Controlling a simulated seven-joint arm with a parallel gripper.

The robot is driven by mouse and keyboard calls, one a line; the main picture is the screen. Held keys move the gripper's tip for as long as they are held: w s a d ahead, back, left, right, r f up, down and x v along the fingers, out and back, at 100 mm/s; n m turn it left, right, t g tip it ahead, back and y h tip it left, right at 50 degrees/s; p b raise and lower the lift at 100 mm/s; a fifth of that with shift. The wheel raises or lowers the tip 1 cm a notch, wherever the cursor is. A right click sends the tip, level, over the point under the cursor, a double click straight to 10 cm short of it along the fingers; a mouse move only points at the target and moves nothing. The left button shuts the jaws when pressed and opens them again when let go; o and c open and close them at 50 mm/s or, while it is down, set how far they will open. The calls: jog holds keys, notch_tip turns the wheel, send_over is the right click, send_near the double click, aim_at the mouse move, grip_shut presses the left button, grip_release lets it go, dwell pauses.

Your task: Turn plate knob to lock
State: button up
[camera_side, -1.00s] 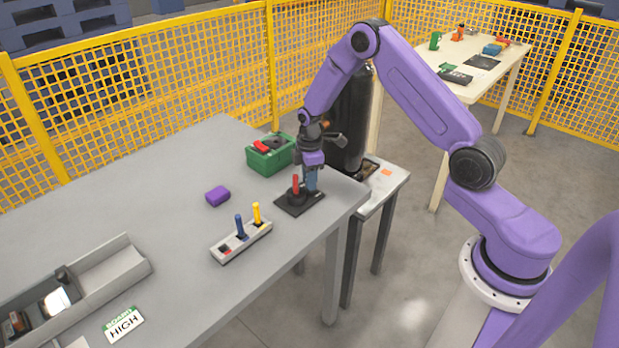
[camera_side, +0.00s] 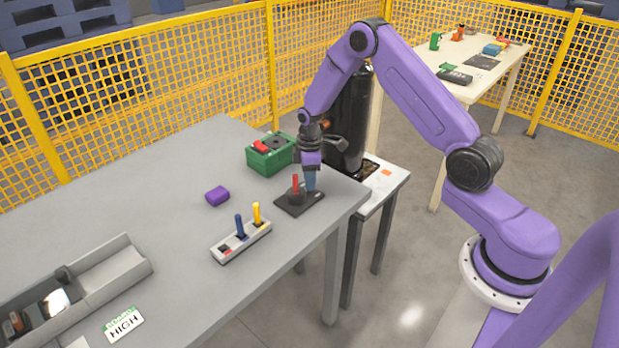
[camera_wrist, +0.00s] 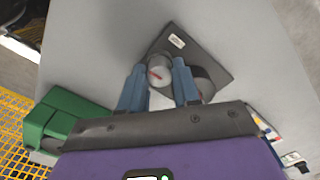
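A small dark plate (camera_side: 287,205) lies flat near the right corner of the grey table; it also shows in the wrist view (camera_wrist: 207,47). My gripper (camera_side: 311,188) points down over the plate, just right of the red handle. In the wrist view its blue fingers (camera_wrist: 159,70) stand apart on either side of the grey knob. Whether they press on it I cannot tell. The fingers hide the knob in the side view.
A green box (camera_side: 268,160) stands just behind the plate. A purple block (camera_side: 217,196) and a grey switch strip (camera_side: 235,247) with blue and yellow levers lie to the left. A black cylinder (camera_side: 350,115) stands close behind my gripper.

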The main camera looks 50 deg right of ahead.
dwell(0.3)
notch_tip(320, 180, up, 18)
jog(key=shift+f, duration=0.25)
dwell(0.3)
jog(key=o, duration=0.3)
notch_tip(320, 180, down, 17)
jog(key=n, duration=0.3)
jog(key=shift+n, duration=0.4)
